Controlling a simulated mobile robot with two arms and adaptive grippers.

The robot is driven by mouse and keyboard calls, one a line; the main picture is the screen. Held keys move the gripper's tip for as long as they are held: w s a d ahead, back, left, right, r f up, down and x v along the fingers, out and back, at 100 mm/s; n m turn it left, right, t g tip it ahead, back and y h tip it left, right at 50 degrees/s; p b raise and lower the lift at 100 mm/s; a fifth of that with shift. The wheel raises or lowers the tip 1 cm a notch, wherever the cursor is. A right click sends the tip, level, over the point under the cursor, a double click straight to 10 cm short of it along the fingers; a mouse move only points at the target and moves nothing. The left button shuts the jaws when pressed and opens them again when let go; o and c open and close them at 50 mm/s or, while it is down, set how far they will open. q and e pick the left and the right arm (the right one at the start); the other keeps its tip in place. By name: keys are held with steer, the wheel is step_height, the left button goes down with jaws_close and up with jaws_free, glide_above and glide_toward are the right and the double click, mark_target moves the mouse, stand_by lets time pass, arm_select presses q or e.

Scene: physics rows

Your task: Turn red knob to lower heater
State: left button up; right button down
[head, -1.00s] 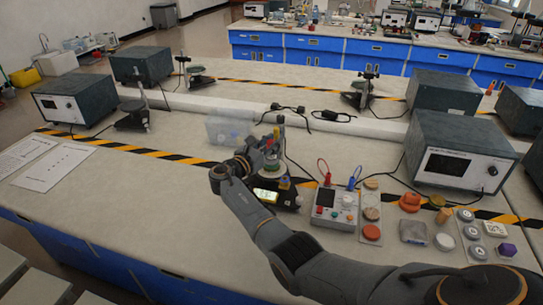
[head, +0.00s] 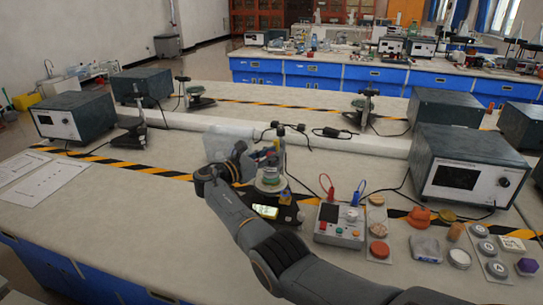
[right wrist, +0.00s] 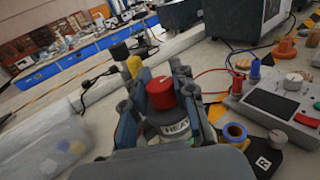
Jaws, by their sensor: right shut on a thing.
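The red knob (right wrist: 161,93) stands upright on top of a pale round body marked HEAT (right wrist: 175,129) in the right wrist view. My right gripper (right wrist: 158,100) has a finger on each side of the knob and is shut on it. My left gripper is not in view.
A clear plastic bin (head: 222,138) stands just behind my right gripper. A control box with red and blue leads (head: 340,224) is right of the heater. Several discs and small parts lie farther right. A large grey instrument (head: 465,170) stands behind them.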

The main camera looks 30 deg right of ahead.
steer(key=c, duration=1.3)
jaws_free()
steer(key=shift+c, duration=0.2)
steer(key=shift+a, duration=0.1)
steer(key=s+a, duration=0.1)
steer(key=a, duration=1.1)
steer(key=shift+s, duration=0.3)
steer(key=shift+d, duration=0.1)
